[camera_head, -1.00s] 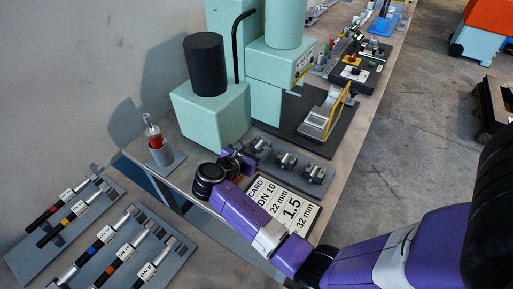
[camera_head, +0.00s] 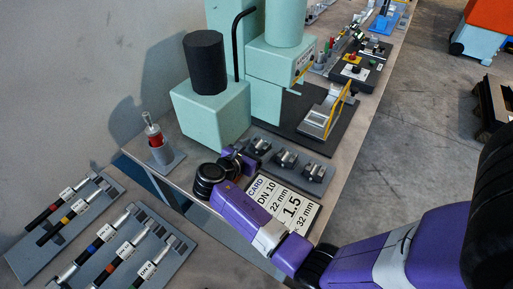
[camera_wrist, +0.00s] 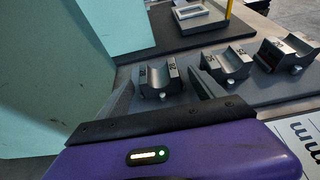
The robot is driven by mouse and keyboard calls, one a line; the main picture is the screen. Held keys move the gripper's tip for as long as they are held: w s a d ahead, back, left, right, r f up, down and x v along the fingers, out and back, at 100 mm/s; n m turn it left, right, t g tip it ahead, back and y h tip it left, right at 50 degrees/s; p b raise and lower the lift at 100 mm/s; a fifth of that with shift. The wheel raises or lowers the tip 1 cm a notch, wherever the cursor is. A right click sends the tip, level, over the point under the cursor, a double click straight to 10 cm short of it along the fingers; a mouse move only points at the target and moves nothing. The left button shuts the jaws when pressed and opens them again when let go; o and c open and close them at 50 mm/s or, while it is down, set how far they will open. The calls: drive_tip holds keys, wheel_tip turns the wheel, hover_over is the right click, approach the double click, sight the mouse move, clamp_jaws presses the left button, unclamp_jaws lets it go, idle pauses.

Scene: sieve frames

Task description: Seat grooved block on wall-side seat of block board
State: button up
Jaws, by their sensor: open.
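Three dark grey grooved blocks with small number labels stand in a row on the grey block board (camera_head: 299,152). The wall-side block (camera_head: 260,147) is nearest my gripper (camera_head: 246,155). My gripper (camera_wrist: 163,92) is open, with one finger on each side of this block; contact is not clear. The middle block (camera_wrist: 228,65) and the far right block (camera_wrist: 287,54) stand to the right. The seat under the wall-side block is hidden.
A white card (camera_head: 283,208) with printed sizes lies in front of the board. A pale green machine (camera_head: 212,112) stands close behind on the left. A small stand with a red-banded vial (camera_head: 157,148) is near the wall. A black plate (camera_head: 309,121) with a clamp lies behind the board.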

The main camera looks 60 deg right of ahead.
drive_tip(key=shift+b+v, duration=0.55)
drive_tip(key=shift+v, duration=3.35)
